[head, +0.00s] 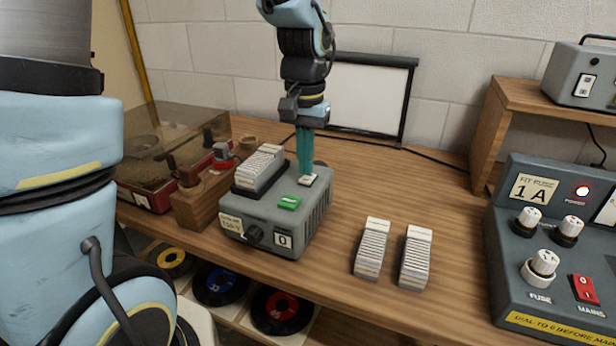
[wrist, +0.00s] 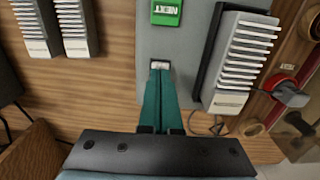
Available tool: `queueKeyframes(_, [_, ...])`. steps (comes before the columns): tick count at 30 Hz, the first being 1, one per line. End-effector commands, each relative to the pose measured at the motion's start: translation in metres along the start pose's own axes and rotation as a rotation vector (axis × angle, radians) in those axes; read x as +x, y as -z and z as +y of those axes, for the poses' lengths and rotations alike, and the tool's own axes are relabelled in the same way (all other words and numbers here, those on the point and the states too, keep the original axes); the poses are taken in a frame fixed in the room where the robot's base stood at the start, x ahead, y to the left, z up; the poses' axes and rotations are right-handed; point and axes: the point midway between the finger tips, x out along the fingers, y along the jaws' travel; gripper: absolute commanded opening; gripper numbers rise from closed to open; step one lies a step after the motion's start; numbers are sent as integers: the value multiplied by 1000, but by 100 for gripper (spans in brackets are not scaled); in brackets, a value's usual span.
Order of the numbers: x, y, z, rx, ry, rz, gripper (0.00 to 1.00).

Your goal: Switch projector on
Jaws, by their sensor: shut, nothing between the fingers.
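The projector (head: 275,230) is a grey box on the wooden bench, with a slide tray (head: 260,169) on its top left, a green button (head: 289,202), a dark knob and a "0" label on its front. A small white switch (head: 308,180) sits on its top near the back; it also shows in the wrist view (wrist: 160,65). My gripper (head: 306,174) points down with its teal fingers shut and empty. The fingertips are at the switch, partly covering it; I cannot tell whether they touch it. In the wrist view the fingers (wrist: 161,75) end right beside the switch.
Two slide trays (head: 372,248) (head: 415,257) lie on the bench right of the projector. A control box (head: 560,250) with a lit red power light and red mains switch stands at right. A record player (head: 165,140) is at left. A small screen (head: 363,97) leans behind.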

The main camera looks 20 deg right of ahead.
Motion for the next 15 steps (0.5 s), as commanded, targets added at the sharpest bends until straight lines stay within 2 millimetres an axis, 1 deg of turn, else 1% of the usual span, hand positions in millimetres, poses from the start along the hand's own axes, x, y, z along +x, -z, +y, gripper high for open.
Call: queueKeyframes(15, [8, 0, 0, 0, 0, 0, 0])
